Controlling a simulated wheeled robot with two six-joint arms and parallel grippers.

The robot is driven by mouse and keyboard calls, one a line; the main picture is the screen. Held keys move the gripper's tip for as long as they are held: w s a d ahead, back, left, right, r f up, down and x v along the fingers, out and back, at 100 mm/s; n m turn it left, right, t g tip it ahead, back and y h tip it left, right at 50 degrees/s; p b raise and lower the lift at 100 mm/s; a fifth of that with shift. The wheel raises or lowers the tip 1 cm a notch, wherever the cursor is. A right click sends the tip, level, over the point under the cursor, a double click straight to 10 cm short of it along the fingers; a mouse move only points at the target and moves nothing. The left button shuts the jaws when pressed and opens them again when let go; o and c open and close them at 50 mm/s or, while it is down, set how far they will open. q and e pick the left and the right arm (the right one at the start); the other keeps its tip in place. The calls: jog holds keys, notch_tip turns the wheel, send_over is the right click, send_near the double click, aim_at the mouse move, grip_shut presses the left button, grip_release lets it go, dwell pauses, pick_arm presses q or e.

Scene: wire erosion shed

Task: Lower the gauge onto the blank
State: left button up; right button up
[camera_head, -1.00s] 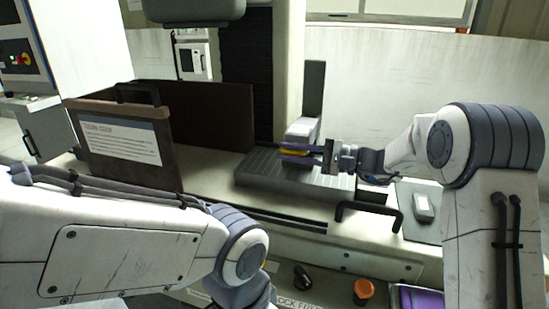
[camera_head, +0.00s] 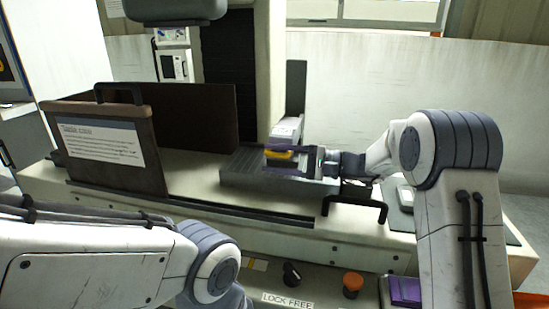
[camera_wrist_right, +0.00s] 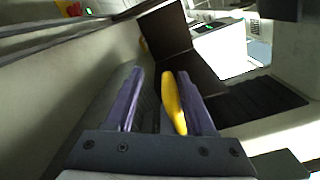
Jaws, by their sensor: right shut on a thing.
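My right gripper (camera_head: 288,162) is shut on the yellow gauge (camera_head: 280,154) above the dark grey slotted table. In the right wrist view the gauge (camera_wrist_right: 173,103) stands between the purple fingers of the gripper (camera_wrist_right: 162,98), nearer the right-hand one. A pale block, seemingly the blank (camera_head: 286,130), sits just behind the gauge in the head view. I cannot tell whether gauge and blank touch. The gripper hides part of the gauge. My left arm crosses the lower left, but its gripper is outside the picture.
A dark upright column (camera_head: 296,92) stands behind the blank. A brown-framed panel with a notice (camera_head: 103,143) stands left of the slotted table (camera_head: 240,172). A black handle (camera_head: 353,203) is on the front edge. An orange knob (camera_head: 352,281) and purple box (camera_head: 403,291) lie below.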

jog(key=shift+f, duration=0.1)
jog(key=v, duration=1)
jog(key=shift+d, duration=0.3)
